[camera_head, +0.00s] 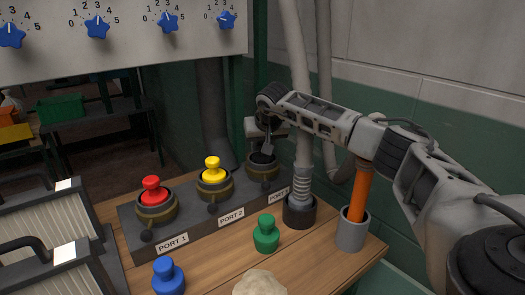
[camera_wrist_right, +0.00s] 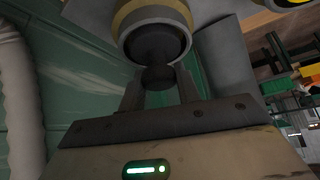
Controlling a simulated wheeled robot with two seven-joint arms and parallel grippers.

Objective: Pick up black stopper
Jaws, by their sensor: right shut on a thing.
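The black stopper (camera_head: 262,157) sits at the third port (camera_head: 263,172), the one at the far right of the grey port block. My right gripper (camera_head: 266,142) reaches down to it from above. In the right wrist view, the fingers of my right gripper (camera_wrist_right: 159,88) are shut on the stopper's dark round knob (camera_wrist_right: 158,76). The brass-coloured port ring (camera_wrist_right: 128,18) is just beyond it. The stopper's wider part looks inside or right at the ring; its exact depth is hard to tell. My left gripper is not in view.
A red stopper (camera_head: 152,189) and a yellow stopper (camera_head: 213,170) sit in ports 1 and 2. A green stopper (camera_head: 266,233) and a blue stopper (camera_head: 168,275) stand on the wooden table. A grey hose (camera_head: 301,185) and an orange handle (camera_head: 360,190) stand right of the block.

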